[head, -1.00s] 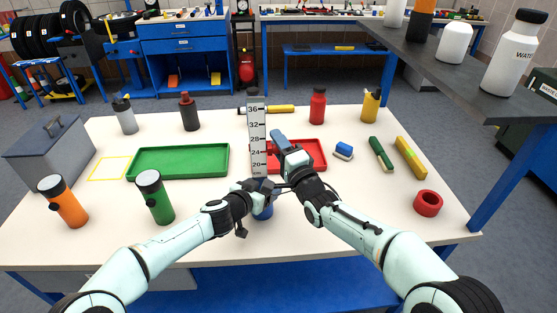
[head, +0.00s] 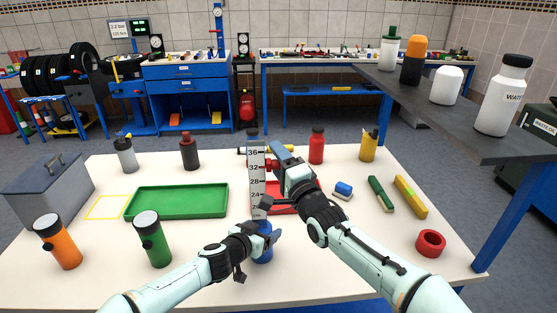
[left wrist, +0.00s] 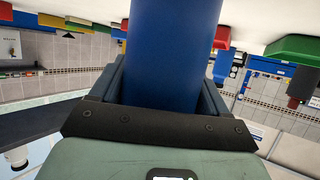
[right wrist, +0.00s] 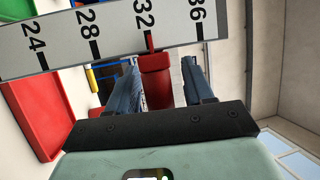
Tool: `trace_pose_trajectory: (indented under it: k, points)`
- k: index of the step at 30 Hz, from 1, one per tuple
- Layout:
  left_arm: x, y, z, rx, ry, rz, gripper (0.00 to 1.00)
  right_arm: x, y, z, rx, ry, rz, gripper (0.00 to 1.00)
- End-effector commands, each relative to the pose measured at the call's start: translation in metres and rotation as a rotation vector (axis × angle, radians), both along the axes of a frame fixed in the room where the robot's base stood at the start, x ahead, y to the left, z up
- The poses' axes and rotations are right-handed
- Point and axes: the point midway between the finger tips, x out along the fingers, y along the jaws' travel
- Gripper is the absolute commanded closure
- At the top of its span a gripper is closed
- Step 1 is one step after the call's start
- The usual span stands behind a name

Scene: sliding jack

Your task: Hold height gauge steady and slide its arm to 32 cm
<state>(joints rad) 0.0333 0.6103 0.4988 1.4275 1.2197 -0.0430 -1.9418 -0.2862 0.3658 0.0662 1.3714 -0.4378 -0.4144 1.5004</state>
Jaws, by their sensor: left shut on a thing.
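The height gauge is a white upright scale (head: 256,180) with black numbers above a blue cylindrical body (head: 263,254). My left gripper (head: 268,236) is shut on this blue body, which fills the space between its fingers in the left wrist view (left wrist: 172,55). The gauge's red sliding arm (right wrist: 156,82) sits between the fingers of my right gripper (right wrist: 160,88), with a gap visible at its right side. The fingers are apart. The red pointer lies at the 32 mark in the right wrist view. My right gripper hides part of the arm in the head view.
A green tray (head: 178,214) is left of the gauge; a red tray (head: 284,211) is partly hidden behind it. Orange (head: 58,242) and green (head: 152,240) bottles stand at the left front. A red ring (head: 430,243) lies at right. A dark shelf (head: 440,108) overhangs the right side.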

Motion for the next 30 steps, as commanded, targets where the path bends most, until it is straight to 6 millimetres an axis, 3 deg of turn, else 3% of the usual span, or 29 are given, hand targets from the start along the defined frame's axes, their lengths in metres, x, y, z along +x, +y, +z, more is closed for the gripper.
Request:
trace_pose_trajectory:
  k: [8,21,30]
  points:
    - [0.001,0.001,-0.001,0.002,0.000,0.003,0.69,-0.014,-0.007,-0.003,0.001,0.003,-0.001,0.48]
    - [0.001,0.001,-0.001,0.001,0.001,0.003,0.69,-0.086,-0.037,-0.017,-0.002,0.000,-0.001,0.48]
    - [0.000,0.001,-0.001,0.002,0.000,0.003,0.69,-0.109,-0.046,-0.022,0.001,0.000,-0.001,0.48]
